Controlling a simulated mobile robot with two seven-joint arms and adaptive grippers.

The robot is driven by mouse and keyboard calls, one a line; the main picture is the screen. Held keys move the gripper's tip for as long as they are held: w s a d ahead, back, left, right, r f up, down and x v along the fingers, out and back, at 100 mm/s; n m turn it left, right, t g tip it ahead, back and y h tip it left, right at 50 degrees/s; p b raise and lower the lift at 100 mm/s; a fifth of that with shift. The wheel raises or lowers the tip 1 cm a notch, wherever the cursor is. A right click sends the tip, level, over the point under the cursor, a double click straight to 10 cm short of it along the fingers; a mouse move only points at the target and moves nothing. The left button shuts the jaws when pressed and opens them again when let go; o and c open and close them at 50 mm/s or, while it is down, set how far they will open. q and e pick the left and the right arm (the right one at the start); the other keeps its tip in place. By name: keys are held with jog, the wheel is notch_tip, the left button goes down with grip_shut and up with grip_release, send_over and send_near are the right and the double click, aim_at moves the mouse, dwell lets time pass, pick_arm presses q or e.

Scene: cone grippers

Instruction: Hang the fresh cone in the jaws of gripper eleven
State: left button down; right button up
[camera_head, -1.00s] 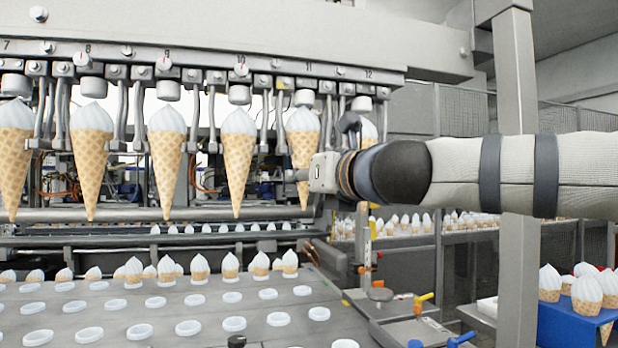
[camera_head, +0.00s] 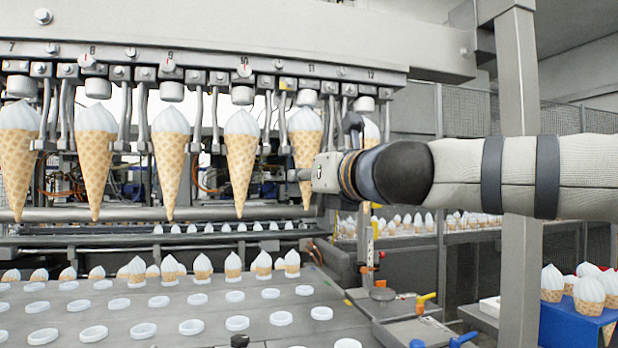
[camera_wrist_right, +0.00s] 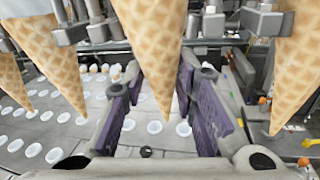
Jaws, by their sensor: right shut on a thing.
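The fresh cone (camera_head: 305,128), white on top with a waffle body, hangs upright, point down, in the row below label 11. Its white top is just under the round white cap of gripper eleven (camera_head: 307,98), whose metal jaw rods are beside it. I cannot tell whether those jaws touch it. My right gripper (camera_head: 300,175) reaches in from the right and is shut on this cone at its lower body. In the right wrist view the cone (camera_wrist_right: 150,45) points down between my purple-padded fingers (camera_wrist_right: 163,105). My left gripper is not in view.
Neighbouring cones hang close by, at ten (camera_head: 240,160) and, partly hidden behind my wrist, at twelve (camera_head: 371,132). A grey tray (camera_head: 180,300) with white rings and several small cones lies below. A grey post (camera_head: 521,240) stands behind my right forearm.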

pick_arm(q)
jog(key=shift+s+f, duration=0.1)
pick_arm(e)
jog(key=shift+f, duration=0.25)
jog(key=o, duration=1.2)
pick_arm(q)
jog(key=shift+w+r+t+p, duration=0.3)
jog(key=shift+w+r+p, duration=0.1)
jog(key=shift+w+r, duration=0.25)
pick_arm(e)
jog(key=a+v, duration=0.1)
jog(key=v, duration=0.8)
jog(key=shift+s+a, duration=0.3)
jog(key=shift+s, duration=0.05)
